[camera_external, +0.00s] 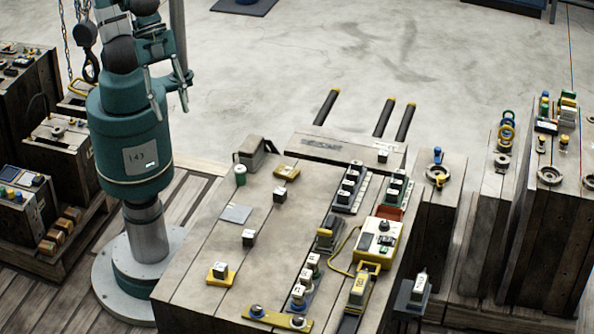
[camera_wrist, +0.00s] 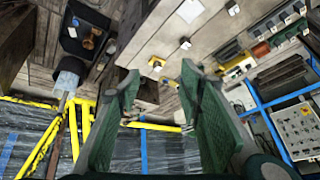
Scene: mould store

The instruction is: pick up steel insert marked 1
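Several small dark steel inserts with pale marked tops are on the wooden mould block (camera_external: 190,285). One insert (camera_external: 249,237) stands alone on the bare wood, and another insert (camera_external: 279,195) stands further back. A third insert (camera_external: 220,270) sits on a yellow plate near the front left. The marks are too small to read, so I cannot tell which is 1. In the wrist view, small inserts (camera_wrist: 185,43) show beyond my fingers. My gripper (camera_wrist: 158,72) is open and empty, its green fingers wide apart. It also shows in the external view (camera_external: 170,92), high and left of the block.
A row of inserts (camera_external: 298,293) stands on a dark rail at the block's right, near a yellow-and-white device (camera_external: 378,238). A grey plate (camera_external: 236,213) lies left of centre. A hook (camera_external: 90,68) hangs at the upper left. Wooden blocks stand on both sides.

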